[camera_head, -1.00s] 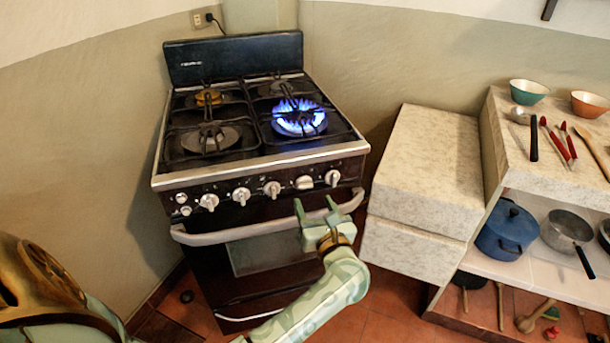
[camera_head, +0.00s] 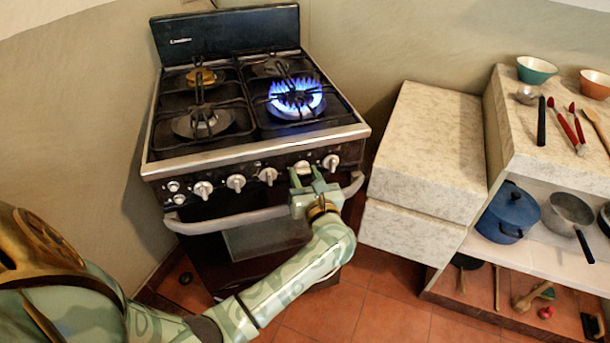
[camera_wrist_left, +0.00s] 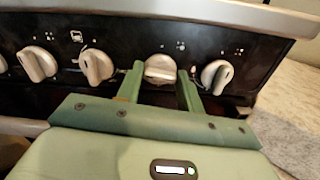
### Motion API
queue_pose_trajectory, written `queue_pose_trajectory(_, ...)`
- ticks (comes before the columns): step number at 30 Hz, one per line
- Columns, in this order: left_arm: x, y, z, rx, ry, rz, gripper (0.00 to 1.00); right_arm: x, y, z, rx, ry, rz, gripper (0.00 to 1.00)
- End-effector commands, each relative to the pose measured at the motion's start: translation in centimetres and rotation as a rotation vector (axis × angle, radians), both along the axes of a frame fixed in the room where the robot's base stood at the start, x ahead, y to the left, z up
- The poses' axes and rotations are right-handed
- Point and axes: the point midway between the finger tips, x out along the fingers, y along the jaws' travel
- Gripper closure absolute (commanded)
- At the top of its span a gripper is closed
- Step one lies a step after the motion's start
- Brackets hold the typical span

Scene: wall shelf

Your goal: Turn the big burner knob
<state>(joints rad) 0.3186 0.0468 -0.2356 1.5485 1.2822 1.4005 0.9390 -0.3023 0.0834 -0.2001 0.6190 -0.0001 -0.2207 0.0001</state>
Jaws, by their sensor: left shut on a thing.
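The black stove (camera_head: 225,55) stands against the wall, with a row of white knobs on its front panel. The big burner knob (camera_wrist_left: 160,68) is the second from the right. It sits broad and turned differently from its neighbours, and also shows in the head view (camera_head: 302,167). My left gripper (camera_head: 306,178) is at the panel, shut on this knob, with one finger on each side of it in the left wrist view (camera_wrist_left: 161,85). The front right burner (camera_head: 296,100) burns with a blue flame. My right gripper is not in view.
The rightmost knob (camera_wrist_left: 216,76) is close beside my gripper's right finger. The oven handle bar (camera_head: 215,225) runs below the knobs. A pale stone block (camera_head: 430,140) and a shelf with a blue pot (camera_head: 508,215) stand at the right.

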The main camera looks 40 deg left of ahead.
Motion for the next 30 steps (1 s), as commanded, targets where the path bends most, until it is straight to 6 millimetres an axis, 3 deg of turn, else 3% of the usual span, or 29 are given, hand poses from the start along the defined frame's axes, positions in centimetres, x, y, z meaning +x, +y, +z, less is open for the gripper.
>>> queue_pose_trajectory(11, 0.0, 0.0, 0.3, 0.069, 0.094, 0.0, 0.86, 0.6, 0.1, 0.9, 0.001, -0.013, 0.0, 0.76)
queue_pose_trajectory(30, 0.0, -0.1, 0.4, 0.405, 0.564, -0.002, 0.86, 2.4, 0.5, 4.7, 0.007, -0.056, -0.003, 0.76)
